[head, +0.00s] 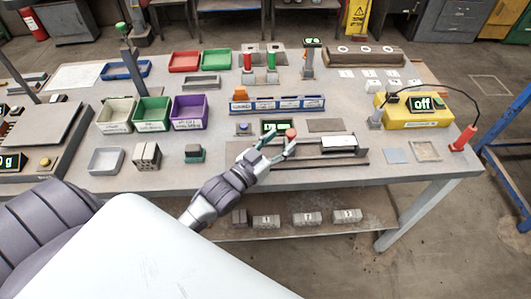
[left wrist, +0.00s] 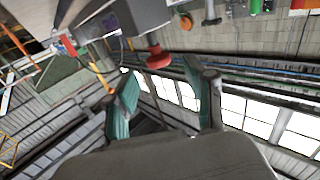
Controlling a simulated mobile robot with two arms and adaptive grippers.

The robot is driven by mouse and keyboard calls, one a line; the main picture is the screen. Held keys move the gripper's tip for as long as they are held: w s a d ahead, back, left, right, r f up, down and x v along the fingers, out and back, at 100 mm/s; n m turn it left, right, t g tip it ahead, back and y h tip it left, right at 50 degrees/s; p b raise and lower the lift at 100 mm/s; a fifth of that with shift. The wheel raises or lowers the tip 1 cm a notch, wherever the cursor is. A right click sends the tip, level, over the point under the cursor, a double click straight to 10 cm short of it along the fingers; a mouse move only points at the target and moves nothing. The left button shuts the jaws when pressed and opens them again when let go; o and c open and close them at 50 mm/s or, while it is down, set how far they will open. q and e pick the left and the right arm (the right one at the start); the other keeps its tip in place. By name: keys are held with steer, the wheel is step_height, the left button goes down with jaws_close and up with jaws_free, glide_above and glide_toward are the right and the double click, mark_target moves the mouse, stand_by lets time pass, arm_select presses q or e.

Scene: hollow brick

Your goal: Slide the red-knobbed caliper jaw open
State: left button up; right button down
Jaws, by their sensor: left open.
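The caliper (head: 300,152) lies along the front of the workbench, with a dark rail and a lit green display (head: 275,126) behind it. Its red knob (head: 291,132) shows at my left gripper's fingertips. My left gripper (head: 279,143) is open and reaches in over the caliper from the front. In the left wrist view the red knob (left wrist: 158,57) hangs from a grey block (left wrist: 130,18), just beyond and between the two teal fingers of my left gripper (left wrist: 161,72). I see no contact with the knob. My right gripper is not in view.
A pale block (head: 343,143) sits at the rail's right part. Grey blocks (head: 147,156) and a green-topped block (head: 194,153) stand to the left. Coloured bins (head: 188,112) and a blue rack (head: 277,104) stand behind. A yellow box (head: 412,112) is at right.

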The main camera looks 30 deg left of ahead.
arm_select(q)
steer(key=s, duration=0.3)
steer(key=s+a, duration=0.1)
steer(key=s, duration=0.3)
steer(key=shift+a, duration=0.2)
steer(key=shift+w, duration=0.1)
